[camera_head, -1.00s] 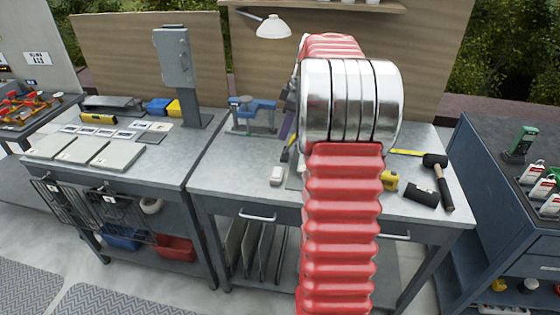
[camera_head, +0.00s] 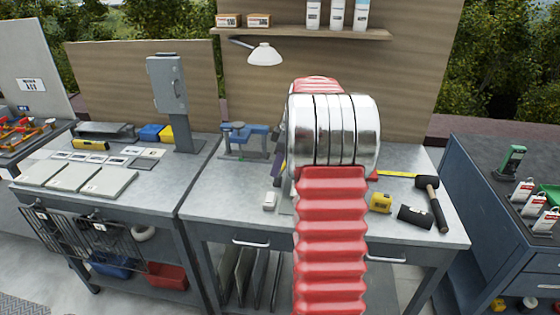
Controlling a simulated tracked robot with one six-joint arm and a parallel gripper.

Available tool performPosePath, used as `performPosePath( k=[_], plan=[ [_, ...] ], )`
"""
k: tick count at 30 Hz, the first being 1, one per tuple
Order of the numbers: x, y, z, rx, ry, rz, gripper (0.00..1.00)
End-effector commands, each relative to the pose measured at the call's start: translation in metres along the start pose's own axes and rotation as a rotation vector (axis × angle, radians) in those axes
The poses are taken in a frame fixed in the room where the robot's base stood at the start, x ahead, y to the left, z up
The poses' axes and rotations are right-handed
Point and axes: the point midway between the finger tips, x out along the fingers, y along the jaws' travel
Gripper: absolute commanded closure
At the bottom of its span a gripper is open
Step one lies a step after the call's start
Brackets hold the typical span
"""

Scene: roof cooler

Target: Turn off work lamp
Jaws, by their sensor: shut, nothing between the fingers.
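The work lamp (camera_head: 265,54) has a white shade on a thin dark arm, mounted under the wall shelf above the middle bench. I cannot tell whether it is lit. A small white block (camera_head: 270,201) lies on the bench top, left of my arm; I cannot tell whether it is a switch. My red ribbed arm with silver rings rises in front of the bench, right of and below the lamp in the picture. It hides part of the bench and wall. My gripper is not visible.
The middle bench (camera_head: 225,203) carries a blue vise (camera_head: 245,138), a yellow tape measure (camera_head: 381,202), a hammer (camera_head: 433,203) and a black cylinder (camera_head: 414,216). The wall shelf (camera_head: 300,33) holds boxes and bottles. A grey electrical box (camera_head: 168,83) stands on the left bench. A dark cabinet (camera_head: 500,240) is at right.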

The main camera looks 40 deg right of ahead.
Motion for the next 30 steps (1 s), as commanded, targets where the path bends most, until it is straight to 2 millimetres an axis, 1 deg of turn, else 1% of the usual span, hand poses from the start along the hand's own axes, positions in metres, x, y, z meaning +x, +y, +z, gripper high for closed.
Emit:
performPosePath(
  k=[1, 6, 9, 15, 18, 21, 30],
  plan=[
    [0.009, 0.0, 0.0, 0.0, 0.0, -0.002, 1.0],
    [0.035, -0.001, 0.0, -0.001, 0.0, -0.003, 1.0],
    [0.05, 0.0, 0.0, -0.001, 0.0, -0.002, 1.0],
    [0.075, 0.002, 0.008, 0.001, 0.0, -0.001, 1.0],
    [0.083, 0.003, 0.01, 0.001, 0.0, 0.0, 1.0],
    [0.086, 0.004, 0.011, 0.0, 0.0, 0.001, 1.0],
    [0.086, 0.004, 0.011, 0.0, 0.0, 0.001, 1.0]
  ],
)
